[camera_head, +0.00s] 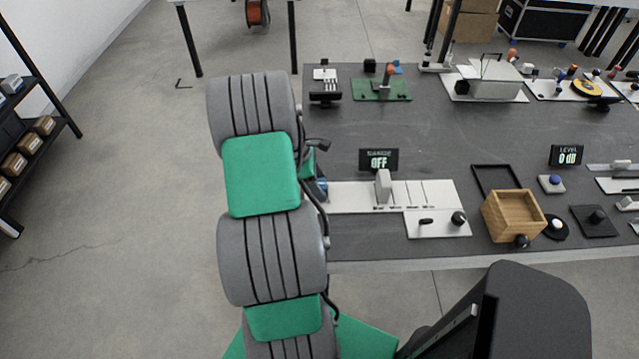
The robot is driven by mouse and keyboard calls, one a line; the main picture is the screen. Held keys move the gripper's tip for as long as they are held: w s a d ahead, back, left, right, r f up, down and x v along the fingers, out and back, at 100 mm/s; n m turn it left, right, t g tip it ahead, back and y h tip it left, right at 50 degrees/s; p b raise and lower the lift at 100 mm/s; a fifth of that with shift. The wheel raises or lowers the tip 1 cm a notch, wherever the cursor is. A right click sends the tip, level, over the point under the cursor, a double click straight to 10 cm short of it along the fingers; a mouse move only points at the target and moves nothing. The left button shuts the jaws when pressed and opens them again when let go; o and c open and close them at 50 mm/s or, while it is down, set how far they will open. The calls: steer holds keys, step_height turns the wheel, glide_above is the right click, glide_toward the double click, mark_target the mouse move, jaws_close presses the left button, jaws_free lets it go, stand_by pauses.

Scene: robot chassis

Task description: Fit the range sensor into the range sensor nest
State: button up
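I cannot pick out the range sensor or its nest with certainty, as the parts on the dark table (430,125) are small. A white plate (355,197) with thin slots carries an upright grey block (383,186). A smaller white plate (436,230) with a dark knob adjoins it in front. My grey and green arm rises left of the table and covers its left edge. Small dark and blue parts show just right of the arm, but I cannot make out gripper fingers there. My gripper seems hidden behind the arm.
A wooden box (513,217) stands near the front edge. Displays read OFF (379,160) and 0 dB (566,155). A green board (381,90) and a white fixture (490,86) stand at the back. The middle of the table is mostly clear. A shelf (30,120) stands left.

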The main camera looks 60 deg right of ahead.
steer(key=v, duration=1.3)
steer(key=w+a+r+m+t+h, duration=0.1)
steer(key=w+a+r+t, duration=0.25)
steer(key=w+a, duration=0.7)
steer(key=s+a+r+m+t+y, duration=0.1)
steer(key=a+m+t, duration=0.1)
steer(key=a, duration=1.3)
steer(key=s+a+r+m+t+y, duration=0.1)
steer(key=a+r+m+t+y, duration=0.1)
steer(key=a, duration=1.4)
steer(key=shift+r, duration=0.2)
steer(key=shift+s, duration=0.1)
